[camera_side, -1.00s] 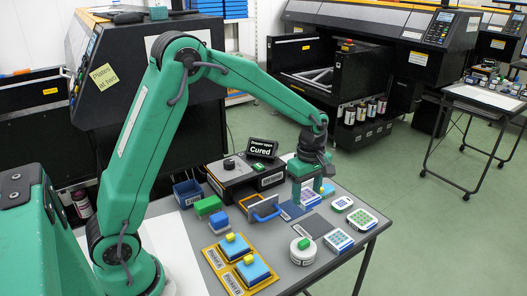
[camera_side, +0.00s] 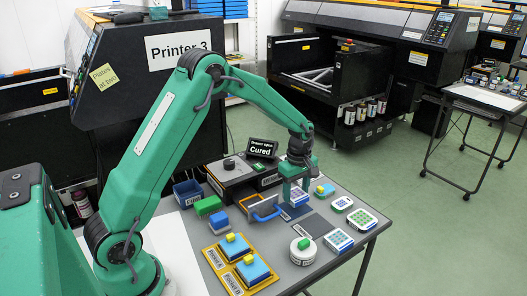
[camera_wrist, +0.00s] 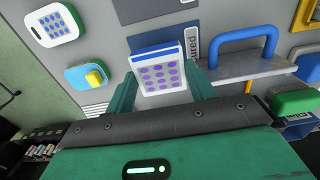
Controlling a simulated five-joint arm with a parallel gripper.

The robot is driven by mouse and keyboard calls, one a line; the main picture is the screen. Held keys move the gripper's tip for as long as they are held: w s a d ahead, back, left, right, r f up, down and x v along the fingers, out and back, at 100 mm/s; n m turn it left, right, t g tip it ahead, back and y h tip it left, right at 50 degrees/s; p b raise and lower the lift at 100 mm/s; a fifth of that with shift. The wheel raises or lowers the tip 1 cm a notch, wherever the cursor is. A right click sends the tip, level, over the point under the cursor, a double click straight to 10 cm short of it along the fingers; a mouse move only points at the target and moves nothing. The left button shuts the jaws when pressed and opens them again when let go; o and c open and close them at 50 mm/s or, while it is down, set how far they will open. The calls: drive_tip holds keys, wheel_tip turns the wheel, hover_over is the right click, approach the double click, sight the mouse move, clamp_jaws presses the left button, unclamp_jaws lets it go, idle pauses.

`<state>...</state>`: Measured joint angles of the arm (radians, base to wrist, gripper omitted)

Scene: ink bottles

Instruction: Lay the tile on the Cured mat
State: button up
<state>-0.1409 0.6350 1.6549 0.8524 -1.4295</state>
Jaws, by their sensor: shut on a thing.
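My gripper (camera_side: 296,190) is shut on a white tile with purple dots (camera_wrist: 160,72). In the wrist view the tile sits between my two green fingers (camera_wrist: 163,84). In the side view the held tile (camera_side: 298,197) is low over the blue mat (camera_side: 288,213), and I cannot tell whether it touches. A dark grey mat (camera_side: 312,223) lies just in front of the blue one. A black sign reading "Cured" (camera_side: 262,148) stands on a dark box behind. Which mat is the Cured one, I cannot tell; a partly hidden "pain" label (camera_wrist: 193,45) shows in the wrist view.
A blue piece with a yellow knob (camera_side: 323,189) is close to the right of my gripper. A blue handle (camera_side: 266,211) stands to the left.

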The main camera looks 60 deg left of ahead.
sight(296, 194)
drive_tip(key=shift+f, duration=1.4)
drive_tip(key=shift+f, duration=0.1)
drive_tip(key=o, duration=0.8)
drive_tip(key=shift+o, duration=0.2)
wheel_tip(296, 194, up, 12)
